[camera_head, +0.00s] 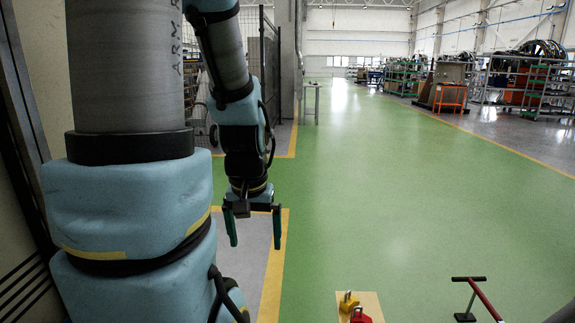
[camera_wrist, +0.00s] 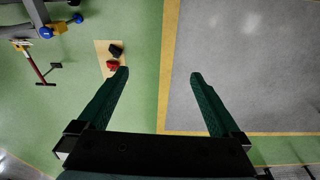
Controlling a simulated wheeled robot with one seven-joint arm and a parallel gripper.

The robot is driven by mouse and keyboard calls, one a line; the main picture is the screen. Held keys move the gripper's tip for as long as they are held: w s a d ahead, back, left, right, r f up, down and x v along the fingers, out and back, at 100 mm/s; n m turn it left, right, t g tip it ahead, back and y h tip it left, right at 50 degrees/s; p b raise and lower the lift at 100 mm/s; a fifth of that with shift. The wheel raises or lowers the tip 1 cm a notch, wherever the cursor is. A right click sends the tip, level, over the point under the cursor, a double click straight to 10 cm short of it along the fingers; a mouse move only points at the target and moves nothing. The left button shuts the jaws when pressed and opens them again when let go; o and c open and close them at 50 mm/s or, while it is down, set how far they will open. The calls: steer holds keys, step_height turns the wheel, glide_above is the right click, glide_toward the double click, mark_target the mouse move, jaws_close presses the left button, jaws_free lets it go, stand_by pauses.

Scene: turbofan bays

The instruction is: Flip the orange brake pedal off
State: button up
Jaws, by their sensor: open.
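My gripper (camera_head: 255,225) hangs open and empty, pointing down above the floor. Its two dark green fingers stand wide apart in the wrist view (camera_wrist: 160,75). A yellow-orange piece (camera_head: 348,301) stands on a light wooden board (camera_head: 373,303) at the bottom of the head view, right of my gripper and well apart from it. A red piece (camera_head: 360,316) is beside it, cut by the frame edge. In the wrist view the board (camera_wrist: 102,48) bears a dark piece (camera_wrist: 116,50) and a red piece (camera_wrist: 112,65), near the left fingertip. I cannot tell for sure which is the orange brake pedal.
A red bar with a black T-handle (camera_head: 469,279) stands at the lower right. In the wrist view, a frame with blue round ends (camera_wrist: 46,32) is at the top left. Green floor (camera_head: 400,190) is clear ahead; racks (camera_head: 530,85) stand far right, a mesh fence (camera_head: 270,70) left.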

step_height(320, 180, up, 4)
steer(key=shift+f+p, duration=0.2)
steer(key=shift+p, duration=0.8)
